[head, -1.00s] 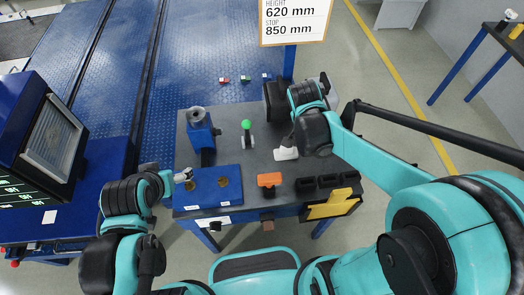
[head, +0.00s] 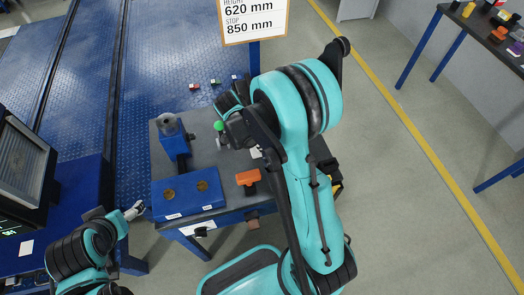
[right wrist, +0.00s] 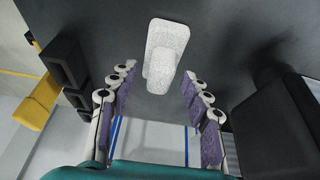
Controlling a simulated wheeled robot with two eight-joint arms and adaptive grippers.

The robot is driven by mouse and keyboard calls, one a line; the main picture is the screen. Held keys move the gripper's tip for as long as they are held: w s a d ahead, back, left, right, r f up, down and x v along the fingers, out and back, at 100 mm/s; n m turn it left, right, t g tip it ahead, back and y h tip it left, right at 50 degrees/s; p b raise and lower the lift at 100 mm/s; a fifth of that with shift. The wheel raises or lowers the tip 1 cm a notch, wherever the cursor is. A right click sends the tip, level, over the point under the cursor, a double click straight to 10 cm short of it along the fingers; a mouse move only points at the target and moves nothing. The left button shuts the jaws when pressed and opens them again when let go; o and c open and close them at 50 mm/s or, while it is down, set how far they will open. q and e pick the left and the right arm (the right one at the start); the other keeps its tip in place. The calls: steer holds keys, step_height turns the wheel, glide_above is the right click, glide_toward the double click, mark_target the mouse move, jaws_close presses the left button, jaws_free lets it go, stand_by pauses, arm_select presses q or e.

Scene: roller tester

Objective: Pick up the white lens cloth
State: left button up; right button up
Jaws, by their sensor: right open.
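The white lens cloth (right wrist: 164,50) lies on the dark bench top in the right wrist view, a pale speckled piece with a raised narrower part. My right gripper (right wrist: 158,92) is open, with purple-padded fingers on both sides and nothing gripped. The cloth lies just beyond the fingertips, roughly centred between them. In the head view only a small white bit of the cloth (head: 256,152) shows beside my right arm, which hides the right fingers. My left gripper (head: 133,211) is left of the blue block, away from the cloth; its finger opening is too small to judge.
The bench also holds a blue block with two round holes (head: 187,194), a blue device with a grey top (head: 174,141), a green-knobbed lever (head: 219,127) and an orange piece (head: 248,177). In the right wrist view, black bins (right wrist: 64,62) stand left and a dark box (right wrist: 278,125) right.

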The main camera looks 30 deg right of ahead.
steer(key=shift+d+f, duration=0.3)
steer(key=shift+f, duration=0.35)
steer(key=shift+s+r, duration=0.1)
steer(key=shift+c, duration=1)
jaws_close()
steer(key=shift+r, duration=0.1)
step_height(320, 180, up, 5)
steer(key=shift+f+p, duration=0.2)
steer(key=shift+p, duration=0.95)
steer(key=s+d+r+p, duration=0.3)
steer(key=s+r, duration=0.3)
steer(key=s, duration=0.4)
steer(key=shift+s+d, duration=0.4)
steer(key=shift+d, duration=0.25)
steer(key=shift+r, duration=0.1)
